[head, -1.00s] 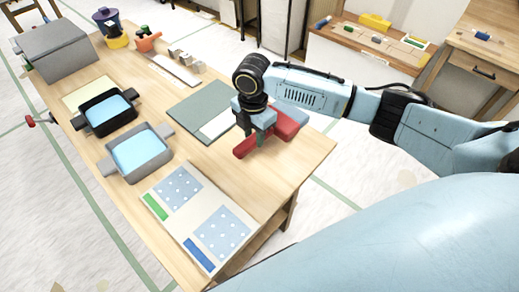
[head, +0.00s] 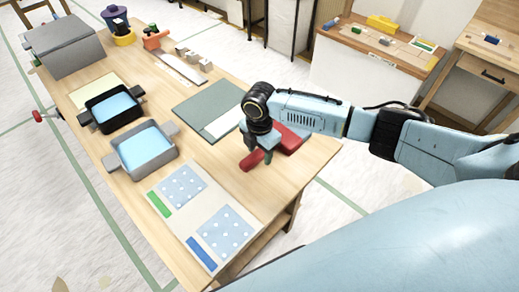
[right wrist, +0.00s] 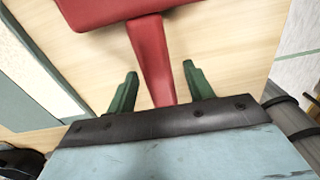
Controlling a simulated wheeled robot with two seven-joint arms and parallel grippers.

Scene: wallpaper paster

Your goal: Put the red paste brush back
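The red paste brush (head: 290,138) lies on the right part of the wooden table, partly hidden by my right gripper (head: 257,150). In the right wrist view, its red handle (right wrist: 151,55) runs down from a wide red head (right wrist: 95,8). My right gripper (right wrist: 160,85) is open, with its two green fingers on either side of the handle. Gaps show between both fingers and the handle. The lower end of the handle is hidden behind the gripper body. My left gripper is not in view.
A dark tray (head: 88,120) and a grey tray (head: 128,170), both with blue inside, stand at the left. A dotted sheet board (head: 205,207) lies in front. A grey-green mat (head: 190,107) lies behind the gripper. A grey box (head: 65,48) stands at the far left.

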